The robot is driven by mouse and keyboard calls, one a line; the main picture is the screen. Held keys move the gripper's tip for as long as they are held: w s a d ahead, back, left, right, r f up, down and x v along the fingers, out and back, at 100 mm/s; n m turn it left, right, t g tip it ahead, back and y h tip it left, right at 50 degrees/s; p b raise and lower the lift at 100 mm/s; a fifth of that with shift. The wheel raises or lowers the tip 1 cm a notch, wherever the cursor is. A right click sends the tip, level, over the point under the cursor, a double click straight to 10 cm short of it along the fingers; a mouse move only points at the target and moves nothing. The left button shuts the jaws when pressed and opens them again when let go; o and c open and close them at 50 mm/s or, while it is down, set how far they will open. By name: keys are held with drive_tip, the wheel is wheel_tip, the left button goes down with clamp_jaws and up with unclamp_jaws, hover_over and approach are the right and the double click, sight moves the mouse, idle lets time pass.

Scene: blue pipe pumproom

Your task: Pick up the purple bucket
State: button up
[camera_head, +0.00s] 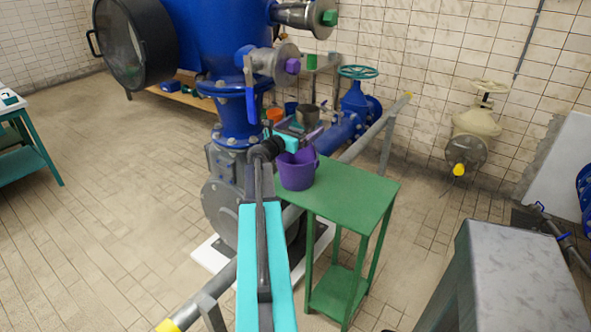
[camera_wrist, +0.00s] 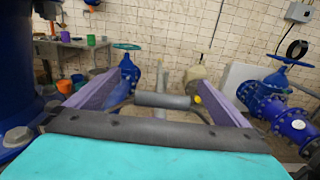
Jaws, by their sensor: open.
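The purple bucket (camera_head: 297,172) stands upright on the green table (camera_head: 352,188) at its far left end in the head view. My gripper (camera_head: 312,132) is above and just behind the bucket's rim in that view, apart or touching I cannot tell. In the wrist view my gripper (camera_wrist: 160,92) has its two purple-grey fingers spread wide, with no bucket between them. I cannot make out the purple bucket in the wrist view.
A blue valve and pump (camera_head: 235,120) stand close left of the table. A yellow-capped pipe (camera_head: 378,130) runs behind it. A grey metal table (camera_head: 520,265) is at front right. Small orange and blue buckets (camera_wrist: 63,86) stand at the back left. Floor at left is clear.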

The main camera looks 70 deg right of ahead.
drive_tip(key=c, duration=2)
drive_tip(key=shift+r, duration=0.25)
drive_tip(key=s+a+r+p, duration=0.1)
drive_tip(key=s+a, duration=0.1)
drive_tip(key=a, duration=0.1)
drive_tip(key=s+a+r+p, duration=0.2)
drive_tip(key=s+a, duration=0.1)
drive_tip(key=a, duration=0.1)
drive_tip(key=s+a+r+p, duration=0.1)
drive_tip(key=s+a+p, duration=0.1)
drive_tip(key=a, duration=0.2)
drive_tip(key=shift+s+a+r, duration=0.1)
drive_tip(key=shift+s+r, duration=0.15)
drive_tip(key=shift+r, duration=0.1)
drive_tip(key=shift+p, duration=0.65)
drive_tip(key=a+p, duration=0.1)
drive_tip(key=p, duration=0.5)
drive_tip(key=shift+s, duration=0.4)
drive_tip(key=p, duration=0.2)
drive_tip(key=a+p, duration=0.1)
drive_tip(key=p, duration=0.1)
drive_tip(key=shift+s+p, duration=0.25)
drive_tip(key=shift+p, duration=0.15)
drive_tip(key=shift+a, duration=0.1)
